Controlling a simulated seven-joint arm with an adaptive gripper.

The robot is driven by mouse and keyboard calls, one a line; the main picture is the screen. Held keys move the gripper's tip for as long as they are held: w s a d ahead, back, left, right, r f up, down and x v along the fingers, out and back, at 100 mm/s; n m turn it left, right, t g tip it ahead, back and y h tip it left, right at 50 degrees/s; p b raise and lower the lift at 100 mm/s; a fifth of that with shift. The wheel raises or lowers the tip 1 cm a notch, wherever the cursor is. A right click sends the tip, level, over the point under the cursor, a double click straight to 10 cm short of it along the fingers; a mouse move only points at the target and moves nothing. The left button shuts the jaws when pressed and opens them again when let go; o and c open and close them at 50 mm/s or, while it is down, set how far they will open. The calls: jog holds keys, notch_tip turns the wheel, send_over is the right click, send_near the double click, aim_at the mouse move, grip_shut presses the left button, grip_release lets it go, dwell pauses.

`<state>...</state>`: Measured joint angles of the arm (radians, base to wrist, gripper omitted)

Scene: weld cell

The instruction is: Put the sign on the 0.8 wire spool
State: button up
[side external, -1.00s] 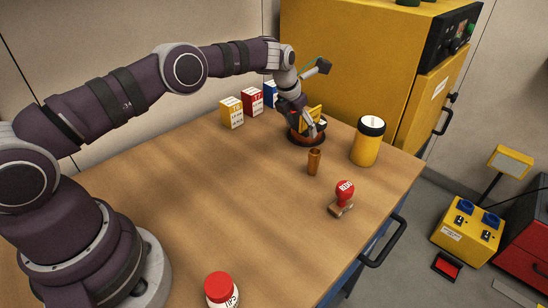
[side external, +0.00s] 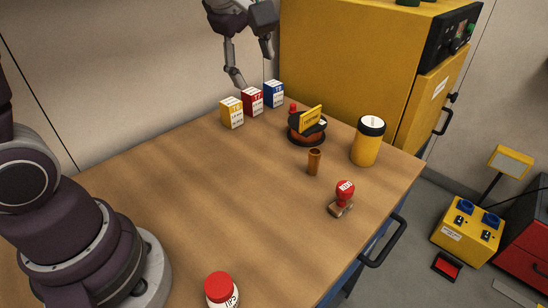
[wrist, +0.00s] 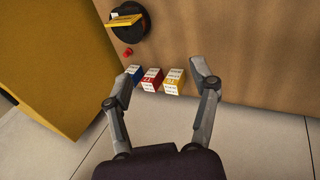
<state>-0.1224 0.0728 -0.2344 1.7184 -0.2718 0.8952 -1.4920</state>
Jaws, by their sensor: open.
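The yellow sign (side external: 311,119) rests on top of the dark wire spool (side external: 306,138) at the back right of the table. The spool has copper-brown wire around it. In the wrist view the sign (wrist: 125,21) lies across the top of the spool (wrist: 133,30), at the upper left. I cannot read the size on the spool. My gripper (side external: 252,72) is open and empty, raised above the back edge of the table, behind and left of the spool. In the wrist view its fingers (wrist: 161,89) are spread wide, well apart from the sign.
Yellow (side external: 232,113), red (side external: 252,101) and blue (side external: 274,94) boxes stand below my gripper. A small red item (side external: 293,107) sits behind the spool. A brass cup (side external: 314,161), yellow canister (side external: 368,141), red-handled stamp (side external: 343,197) and red-capped bottle (side external: 221,291) stand nearer. The table's middle is clear.

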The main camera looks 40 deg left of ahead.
jog(key=s+d+f+m+h, duration=0.1)
jog(key=s+f+m, duration=0.1)
jog(key=s+m, duration=1.2)
jog(key=m, duration=0.4)
jog(key=shift+f+m+t, duration=0.2)
jog(key=shift+m+t, duration=0.1)
jog(key=shift+m, duration=0.1)
